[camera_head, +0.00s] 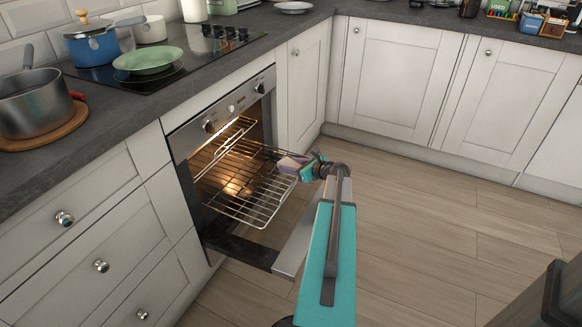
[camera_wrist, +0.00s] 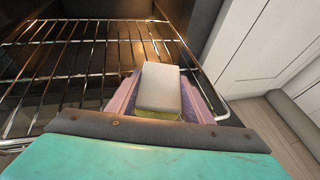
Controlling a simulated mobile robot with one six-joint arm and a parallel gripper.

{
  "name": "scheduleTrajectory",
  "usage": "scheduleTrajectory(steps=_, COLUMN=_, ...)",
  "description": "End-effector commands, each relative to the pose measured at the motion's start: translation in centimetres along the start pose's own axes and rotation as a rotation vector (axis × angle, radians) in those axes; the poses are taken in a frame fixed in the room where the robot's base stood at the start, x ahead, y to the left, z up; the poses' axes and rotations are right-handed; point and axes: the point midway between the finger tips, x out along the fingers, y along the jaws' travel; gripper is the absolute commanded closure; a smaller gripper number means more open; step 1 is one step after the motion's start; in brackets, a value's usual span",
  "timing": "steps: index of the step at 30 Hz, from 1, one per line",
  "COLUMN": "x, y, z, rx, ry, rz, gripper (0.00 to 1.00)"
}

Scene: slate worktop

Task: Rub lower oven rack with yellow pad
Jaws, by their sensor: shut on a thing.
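My gripper (camera_head: 302,166) is at the right edge of the oven rack in the head view. In the wrist view, the pinkish fingers of my gripper (camera_wrist: 163,98) are shut on a pad (camera_wrist: 160,78) with a pale top and a yellow-green lower layer. The wire oven rack (camera_head: 243,203) is slid partly out of the lit oven. It also shows in the wrist view (camera_wrist: 72,70), its bars running under and beyond the pad. I cannot tell whether the pad touches the bars. Part of the rack is hidden behind the pad and gripper.
The oven door (camera_head: 299,243) is folded down below the rack. Higher wire rails (camera_head: 238,133) show inside the oven. White cabinets (camera_head: 387,80) stand to the right, with open wooden floor (camera_head: 440,230) before them. A saucepan (camera_head: 35,103) stands on the worktop at left.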

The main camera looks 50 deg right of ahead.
Motion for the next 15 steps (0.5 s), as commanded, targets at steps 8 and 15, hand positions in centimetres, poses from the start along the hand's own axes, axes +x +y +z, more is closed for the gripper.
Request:
scheduleTrajectory(steps=8, x=1.5, y=0.5, z=0.6, rx=-0.001, ry=0.003, rz=0.002, gripper=0.75)
scheduleTrajectory(steps=15, x=2.5, y=0.9, z=1.1, rx=-0.001, ry=0.003, rz=0.002, gripper=0.75)
